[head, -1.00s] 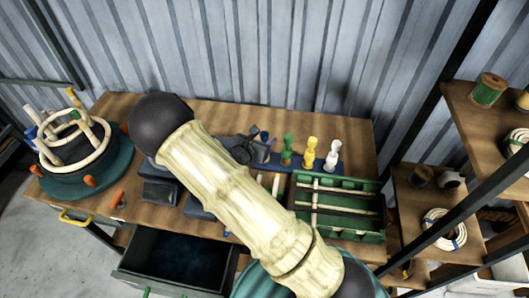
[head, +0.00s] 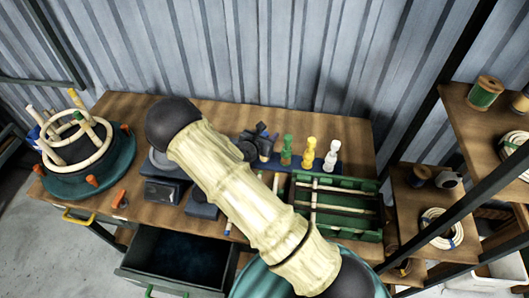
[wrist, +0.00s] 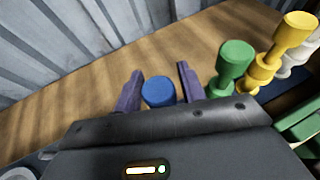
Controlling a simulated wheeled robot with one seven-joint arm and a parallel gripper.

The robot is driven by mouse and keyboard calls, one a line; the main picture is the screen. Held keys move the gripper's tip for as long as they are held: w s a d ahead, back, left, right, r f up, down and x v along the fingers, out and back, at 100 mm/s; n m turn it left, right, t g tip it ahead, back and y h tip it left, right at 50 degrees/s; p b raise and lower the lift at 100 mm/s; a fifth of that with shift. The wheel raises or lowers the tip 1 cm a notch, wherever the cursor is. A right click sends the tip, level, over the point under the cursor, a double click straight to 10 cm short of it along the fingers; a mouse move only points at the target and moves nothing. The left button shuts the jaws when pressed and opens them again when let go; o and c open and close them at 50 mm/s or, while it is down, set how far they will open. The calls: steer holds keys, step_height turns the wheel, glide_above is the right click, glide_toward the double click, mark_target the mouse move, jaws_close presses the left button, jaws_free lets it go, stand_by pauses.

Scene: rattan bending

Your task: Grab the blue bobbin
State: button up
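The blue bobbin (wrist: 158,92) shows its round blue top in the wrist view, between the two purple fingers of my gripper (wrist: 160,70). A gap shows on each side of it, so my gripper is open around it and not closed on it. The bobbin's lower part is hidden behind the gripper body. In the head view my gripper (head: 264,136) is over the bench, left of the green bobbin; the blue bobbin is hard to make out there.
A green bobbin (wrist: 234,65) stands close to the right finger. A yellow bobbin (head: 310,152) and a white one (head: 331,155) follow to the right. A green divided tray (head: 373,187) is in front of them. A corrugated wall (head: 260,50) is behind.

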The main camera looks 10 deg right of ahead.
jaws_close()
step_height(320, 180, up, 10)
steer(key=b, duration=0.1)
stand_by(0.5)
stand_by(0.5)
